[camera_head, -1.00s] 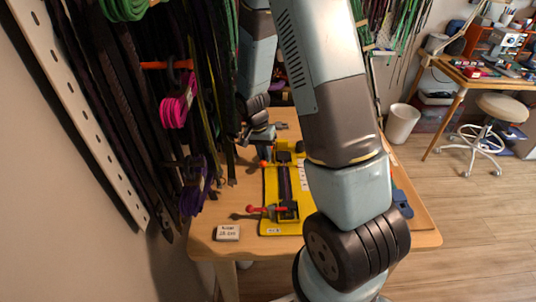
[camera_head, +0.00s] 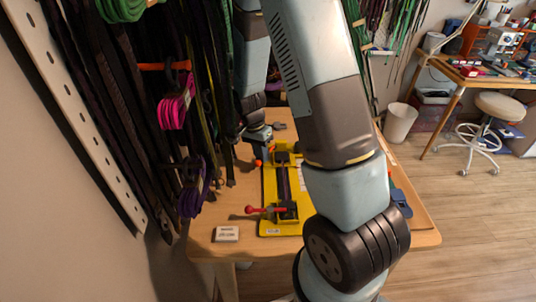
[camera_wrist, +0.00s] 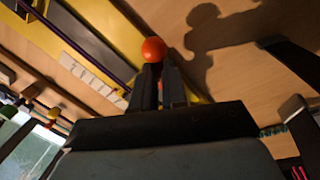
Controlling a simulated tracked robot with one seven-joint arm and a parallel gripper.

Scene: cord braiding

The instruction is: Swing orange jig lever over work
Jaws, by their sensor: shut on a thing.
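The yellow jig (camera_head: 268,222) lies on the wooden table, with a dark cord along its middle. Its orange lever knob (camera_head: 258,163) shows at the far left side of the jig. In the wrist view, the orange ball knob (camera_wrist: 153,49) stands just beyond the tips of my gripper (camera_wrist: 158,80). The dark fingers are close together, shut on the orange lever just below the ball. The lever's shaft is mostly hidden by the fingers. In the head view, my gripper (camera_head: 257,143) is small and dark, just above the knob. A red-knobbed lever (camera_head: 252,209) sits at the jig's near end.
A white labelled block (camera_head: 227,234) lies at the table's near left. Hanging cords, with pink (camera_head: 176,108) and purple (camera_head: 192,190) bundles, crowd the left side close to my arm. A blue item (camera_head: 401,198) lies at the right. A small grey object (camera_head: 279,126) lies beyond the jig.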

